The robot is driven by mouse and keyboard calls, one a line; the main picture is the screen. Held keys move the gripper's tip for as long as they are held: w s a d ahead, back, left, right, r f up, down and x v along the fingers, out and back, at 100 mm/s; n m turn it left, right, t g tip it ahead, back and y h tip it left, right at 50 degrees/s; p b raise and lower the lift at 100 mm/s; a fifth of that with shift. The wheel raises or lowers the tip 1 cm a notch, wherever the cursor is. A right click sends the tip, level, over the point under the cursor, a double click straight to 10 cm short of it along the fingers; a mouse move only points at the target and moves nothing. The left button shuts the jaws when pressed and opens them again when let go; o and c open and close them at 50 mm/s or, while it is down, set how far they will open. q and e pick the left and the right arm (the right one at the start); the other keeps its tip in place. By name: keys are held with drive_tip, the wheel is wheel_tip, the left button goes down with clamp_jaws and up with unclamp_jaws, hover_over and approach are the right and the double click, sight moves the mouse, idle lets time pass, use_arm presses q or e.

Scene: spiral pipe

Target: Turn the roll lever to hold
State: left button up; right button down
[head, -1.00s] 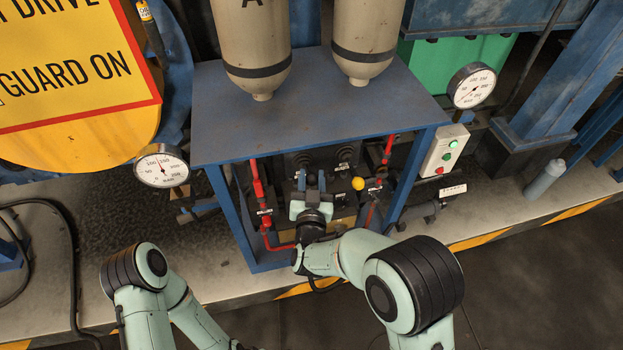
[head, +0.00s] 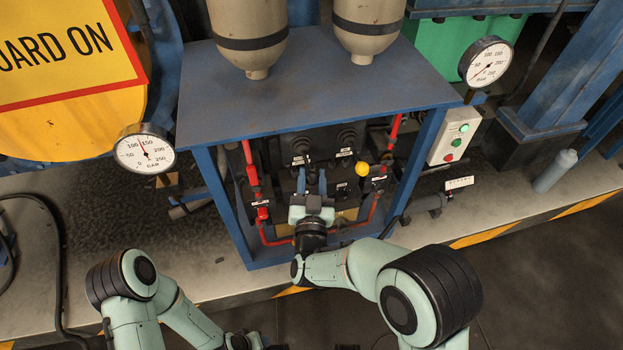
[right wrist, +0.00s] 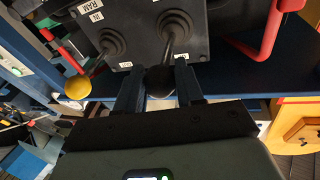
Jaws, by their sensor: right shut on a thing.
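The control box (head: 330,180) stands inside the blue frame and carries two levers in rubber boots. One lever ends in a black ball knob (right wrist: 160,80), seen in the right wrist view. My right gripper (head: 312,183) is shut on this knob, with one blue finger on each side; it also shows in the right wrist view (right wrist: 161,88). The other lever, with a yellow ball knob (head: 362,169), stands free to the right and appears at left in the right wrist view (right wrist: 78,87). The labels beside the gripped lever are too small to read. My left gripper is out of view.
Red pipes (head: 252,175) run down both sides of the control box. The blue frame's top (head: 310,95) overhangs it, bearing two beige cylinders (head: 249,30). Pressure gauges (head: 145,153) flank the frame, and a switch box (head: 453,137) is at right.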

drive_tip(key=c, duration=0.7)
unclamp_jaws()
drive_tip(key=shift+c, duration=0.2)
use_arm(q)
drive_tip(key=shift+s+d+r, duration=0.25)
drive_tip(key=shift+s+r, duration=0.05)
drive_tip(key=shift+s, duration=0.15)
use_arm(e)
drive_tip(key=s+f, duration=0.1)
drive_tip(key=s, duration=1.2)
drive_tip(key=shift+s+f, duration=0.2)
drive_tip(key=shift+f, duration=0.2)
